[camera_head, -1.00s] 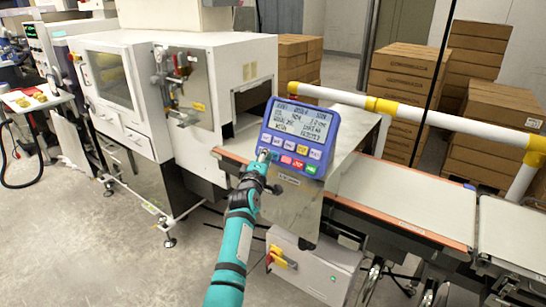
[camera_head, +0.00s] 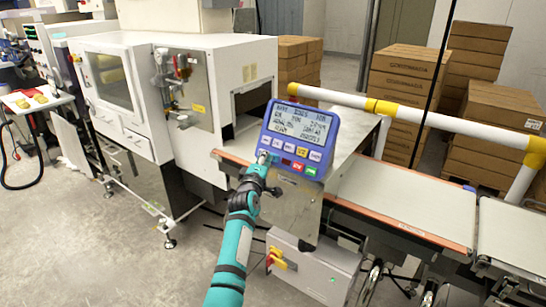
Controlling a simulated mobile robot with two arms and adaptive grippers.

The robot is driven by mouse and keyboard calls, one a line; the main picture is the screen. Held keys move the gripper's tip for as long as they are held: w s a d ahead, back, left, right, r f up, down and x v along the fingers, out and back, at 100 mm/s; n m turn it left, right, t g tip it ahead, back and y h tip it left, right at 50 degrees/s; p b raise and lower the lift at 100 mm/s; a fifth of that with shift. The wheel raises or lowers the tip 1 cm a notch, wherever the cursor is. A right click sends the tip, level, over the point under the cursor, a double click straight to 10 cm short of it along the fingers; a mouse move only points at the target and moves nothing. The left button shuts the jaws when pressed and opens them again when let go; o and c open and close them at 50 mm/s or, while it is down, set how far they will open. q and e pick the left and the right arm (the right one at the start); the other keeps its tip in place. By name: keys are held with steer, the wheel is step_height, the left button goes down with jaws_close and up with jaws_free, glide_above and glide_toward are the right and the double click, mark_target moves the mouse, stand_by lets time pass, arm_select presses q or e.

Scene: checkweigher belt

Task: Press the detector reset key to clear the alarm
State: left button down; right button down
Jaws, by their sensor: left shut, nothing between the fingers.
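The blue control panel (camera_head: 299,138) stands above the conveyor, with a grey text display (camera_head: 300,121) and rows of small keys below it. The keys include several white ones, a yellow one (camera_head: 302,151), a dark red one (camera_head: 287,162), a red one (camera_head: 298,166) and a green one (camera_head: 311,170). The key labels are too small to read surely. My left gripper (camera_head: 264,158) is shut and empty, its tips at the panel's lower left corner. They cover that corner, and I cannot tell whether they touch a key. My right gripper is not in view.
A white machine housing (camera_head: 130,95) stands left of the panel. The conveyor belt (camera_head: 405,201) runs to the right, with a white and yellow guard rail (camera_head: 440,122) behind it. Cardboard boxes (camera_head: 402,85) are stacked at the back. The floor at front left is clear.

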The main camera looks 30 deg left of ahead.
arm_select(q)
steer(key=shift+s+r, duration=0.2)
steer(key=shift+s, duration=0.2)
steer(key=s+r+p, duration=0.1)
steer(key=p, duration=0.1)
steer(key=s+p, duration=0.2)
steer(key=s+r+p, duration=0.1)
steer(key=s, duration=0.1)
steer(key=shift+s+a+r+p, duration=0.15)
steer(key=shift+a+r+p, duration=0.1)
steer(key=shift+r+p, duration=0.15)
stand_by(0.5)
